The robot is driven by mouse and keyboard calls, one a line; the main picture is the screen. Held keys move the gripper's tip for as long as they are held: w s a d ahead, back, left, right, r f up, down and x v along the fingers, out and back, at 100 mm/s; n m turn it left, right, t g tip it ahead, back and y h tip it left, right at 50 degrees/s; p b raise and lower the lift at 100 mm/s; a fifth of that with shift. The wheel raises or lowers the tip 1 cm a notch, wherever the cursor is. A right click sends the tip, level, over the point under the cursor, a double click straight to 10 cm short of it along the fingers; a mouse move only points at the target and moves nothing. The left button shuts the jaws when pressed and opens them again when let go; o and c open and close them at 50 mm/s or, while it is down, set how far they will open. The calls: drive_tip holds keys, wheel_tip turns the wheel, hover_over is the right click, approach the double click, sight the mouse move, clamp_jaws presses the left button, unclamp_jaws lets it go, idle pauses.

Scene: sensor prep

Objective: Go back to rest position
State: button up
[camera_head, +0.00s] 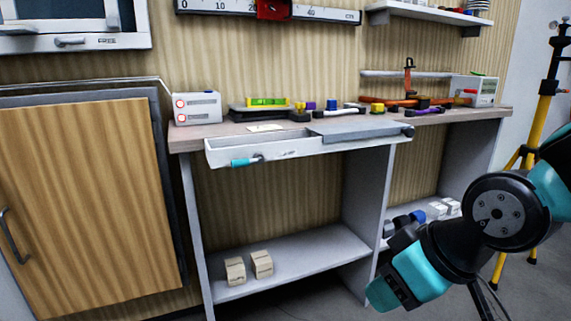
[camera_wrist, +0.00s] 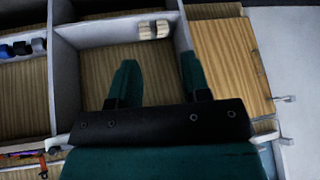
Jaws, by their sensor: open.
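My gripper (camera_wrist: 160,80) shows in the wrist view with its two dark teal fingers apart and nothing between them. The wrist view is turned over, and the fingers point towards the bench's open lower bay. In the head view my arm (camera_head: 445,250) is folded at the lower right, in front of the bench's right part. I cannot make out the fingers clearly there. The arm looks apart from the bench, though it hides part of the lower right shelf.
The bench (camera_head: 205,133) has a pulled-out drawer (camera_head: 290,146) with a teal-ended item at its front. Two small boxes (camera_head: 248,266) sit on the lower shelf (camera_head: 310,258). A wooden cabinet door (camera_head: 85,200) is at left. A yellow tripod (camera_head: 541,105) stands at right, close to my arm.

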drive_tip(key=s+r+g, duration=0.2)
drive_tip(key=s+g, duration=0.2)
drive_tip(key=s, duration=0.5)
wheel_tip(320, 180, up, 33)
drive_tip(key=p, duration=3.2)
drive_tip(key=shift+s+d+p, duration=0.3)
drive_tip(key=shift+s+d, duration=0.05)
drive_tip(key=shift+d, duration=0.05)
